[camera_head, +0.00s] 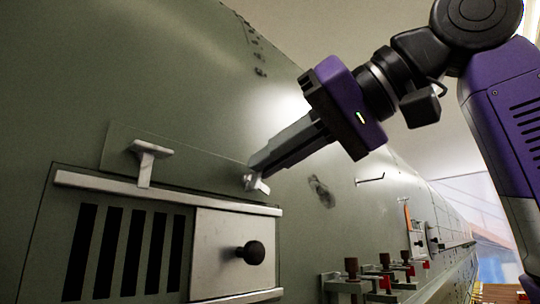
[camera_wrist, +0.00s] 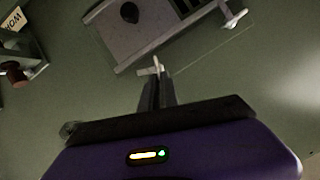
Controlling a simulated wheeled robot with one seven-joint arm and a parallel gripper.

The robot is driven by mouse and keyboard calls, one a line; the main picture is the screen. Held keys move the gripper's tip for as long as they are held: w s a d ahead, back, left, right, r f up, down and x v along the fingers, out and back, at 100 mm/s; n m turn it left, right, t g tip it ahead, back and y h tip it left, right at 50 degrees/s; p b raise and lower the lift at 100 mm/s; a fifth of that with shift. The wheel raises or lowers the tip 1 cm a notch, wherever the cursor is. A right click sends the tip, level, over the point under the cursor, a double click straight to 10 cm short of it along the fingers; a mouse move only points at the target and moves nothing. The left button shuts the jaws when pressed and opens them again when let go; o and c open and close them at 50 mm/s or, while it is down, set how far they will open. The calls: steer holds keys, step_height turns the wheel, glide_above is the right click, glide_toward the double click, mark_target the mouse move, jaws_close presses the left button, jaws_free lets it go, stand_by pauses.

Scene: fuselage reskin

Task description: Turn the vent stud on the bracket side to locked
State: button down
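The vent panel (camera_head: 120,188) has dark slots and a pale plate with a black knob (camera_head: 251,253). Two pale T-shaped studs stand along its top edge. The left stud (camera_head: 147,160) has its crossbar roughly along the edge; it also shows in the wrist view (camera_wrist: 235,20). The right stud (camera_head: 256,183), on the side nearer the clamp bracket, is at my fingertips and partly hidden; its pale head shows in the wrist view (camera_wrist: 152,70). My gripper (camera_head: 253,168) reaches down from the upper right, its fingers close together with the right stud's head at their tips.
A bracket (camera_head: 345,284) with several red and brown clamps projects at the lower right. A small hook (camera_head: 370,180) and a dark smudge (camera_head: 321,192) are on the green skin. The skin above the panel is clear. A lettered block (camera_wrist: 14,20) shows in the wrist view.

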mark_target(261, 182)
steer(key=m+y+b, duration=0.1)
steer(key=m, duration=0.2)
steer(key=w+f+m+g+y+b, duration=0.1)
steer(key=m+y+b, duration=0.1)
steer(key=d+f+m+g+y+b, duration=0.1)
steer(key=m+b, duration=0.1)
steer(key=m, duration=0.1)
steer(key=shift+w+f+m+y, duration=0.15)
steer(key=shift+m+y, duration=0.15)
steer(key=shift+f+m+y+b, duration=0.15)
steer(key=shift+m+y+b, duration=0.25)
steer(key=shift+m+b, duration=0.5)
steer(key=shift+m, duration=0.3)
steer(key=c, duration=1.6)
jaws_free()
steer(key=shift+d, duration=0.1)
